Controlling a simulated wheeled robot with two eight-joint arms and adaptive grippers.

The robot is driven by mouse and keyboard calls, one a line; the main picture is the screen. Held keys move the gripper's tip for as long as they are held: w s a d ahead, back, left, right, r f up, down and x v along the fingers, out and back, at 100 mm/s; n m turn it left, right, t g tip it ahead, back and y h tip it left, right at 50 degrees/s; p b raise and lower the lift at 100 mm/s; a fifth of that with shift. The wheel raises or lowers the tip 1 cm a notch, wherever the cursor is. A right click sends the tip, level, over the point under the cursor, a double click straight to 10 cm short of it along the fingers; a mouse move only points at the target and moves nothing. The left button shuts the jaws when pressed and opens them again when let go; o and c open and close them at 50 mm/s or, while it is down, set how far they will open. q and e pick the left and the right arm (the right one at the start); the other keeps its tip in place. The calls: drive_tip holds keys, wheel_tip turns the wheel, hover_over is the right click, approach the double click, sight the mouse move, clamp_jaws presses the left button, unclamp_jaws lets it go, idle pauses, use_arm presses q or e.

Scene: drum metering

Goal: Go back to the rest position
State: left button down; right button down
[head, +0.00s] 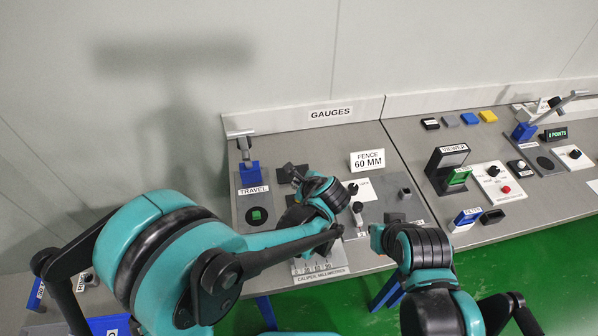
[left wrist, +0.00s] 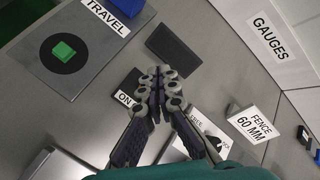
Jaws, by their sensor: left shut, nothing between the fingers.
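My left gripper (head: 298,176) is over the gauge table (head: 372,142), its arm reaching in from the left. In the left wrist view its fingertips (left wrist: 160,82) are together with nothing between them. They overlap, in the picture, the space between a dark slab (left wrist: 173,50) and a black block by an "ON" label (left wrist: 125,97); whether they touch is unclear. My right arm comes in from the bottom right, its wrist bent over the table's front edge; its gripper fingers are not visible.
A green block (head: 256,214) sits on a black disc on the TRAVEL panel. A FENCE 60 MM sign (head: 367,160) stands behind the gripper. The right table holds a VIEWER stand (head: 447,158), a white panel with a red button (head: 498,183), and coloured blocks. Green floor lies in front.

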use_arm(q)
drive_tip(key=s+a+r+n+g+h, duration=0.1)
drive_tip(key=s+a+r+n, duration=0.25)
drive_tip(key=a+n, duration=0.2)
drive_tip(key=s+a+r+n+g+h, duration=0.1)
drive_tip(key=s+a+r+n, duration=0.1)
drive_tip(key=s+a+n, duration=0.4)
drive_tip(key=s+a+n+h+b, duration=0.1)
drive_tip(key=s+a+n, duration=0.5)
drive_tip(key=s+n, duration=0.3)
drive_tip(key=shift+s+r+n+t+h+b, duration=0.3)
drive_tip(key=shift+n+t+b, duration=0.1)
drive_tip(key=shift+n, duration=0.55)
